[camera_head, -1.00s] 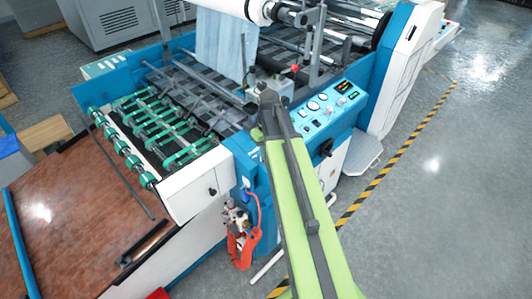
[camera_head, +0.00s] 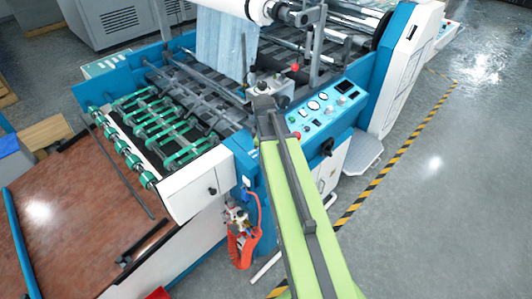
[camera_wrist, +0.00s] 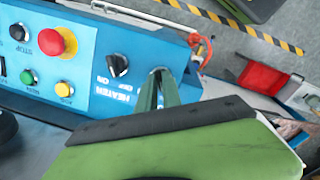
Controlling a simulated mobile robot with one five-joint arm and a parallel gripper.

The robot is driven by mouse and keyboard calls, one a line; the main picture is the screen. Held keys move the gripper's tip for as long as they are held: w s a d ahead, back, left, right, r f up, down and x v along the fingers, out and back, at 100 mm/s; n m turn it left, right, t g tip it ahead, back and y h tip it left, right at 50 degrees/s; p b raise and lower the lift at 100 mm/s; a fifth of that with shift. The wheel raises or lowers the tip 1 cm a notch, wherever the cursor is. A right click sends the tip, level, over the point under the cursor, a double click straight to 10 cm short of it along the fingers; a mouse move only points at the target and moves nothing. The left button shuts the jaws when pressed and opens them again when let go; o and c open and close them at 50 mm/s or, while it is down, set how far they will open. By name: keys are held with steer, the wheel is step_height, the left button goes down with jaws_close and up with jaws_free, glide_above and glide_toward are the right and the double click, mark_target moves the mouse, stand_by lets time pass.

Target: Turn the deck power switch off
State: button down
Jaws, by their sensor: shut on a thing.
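My gripper (camera_wrist: 159,84) reaches the blue control panel (camera_wrist: 145,38) in the wrist view. Its two dark green fingers are shut on a dark switch knob (camera_wrist: 161,71), taken as the deck power switch. The fingers hide most of that knob, and I cannot read a label for it. Left of it is a black rotary knob (camera_wrist: 117,65) marked HEATER, ON and OFF. In the head view my light green arm hides the fingers and the switch, and the panel display (camera_head: 344,86) is dark.
Left of the fingers are a red mushroom STOP button (camera_wrist: 57,42), a green button (camera_wrist: 28,76) and a yellow button (camera_wrist: 64,89). An orange coiled hose (camera_head: 240,248) hangs by the machine's corner. Open floor lies right of the yellow-black tape (camera_head: 376,193).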

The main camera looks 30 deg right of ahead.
steer(key=shift+s+f, duration=0.1)
steer(key=shift+s, duration=0.05)
stand_by(0.3)
steer(key=c, duration=1.5)
jaws_free()
steer(key=shift+a, duration=0.1)
steer(key=shift+w, duration=0.2)
steer(key=r+p, duration=0.5)
steer(key=s+r+p, duration=0.1)
steer(key=r+p, duration=0.5)
steer(key=a+r+p, duration=0.1)
steer(key=r+p, duration=0.5)
steer(key=shift+s+a+r, duration=0.1)
steer(key=shift+s+r, duration=0.1)
steer(key=shift+s, duration=0.05)
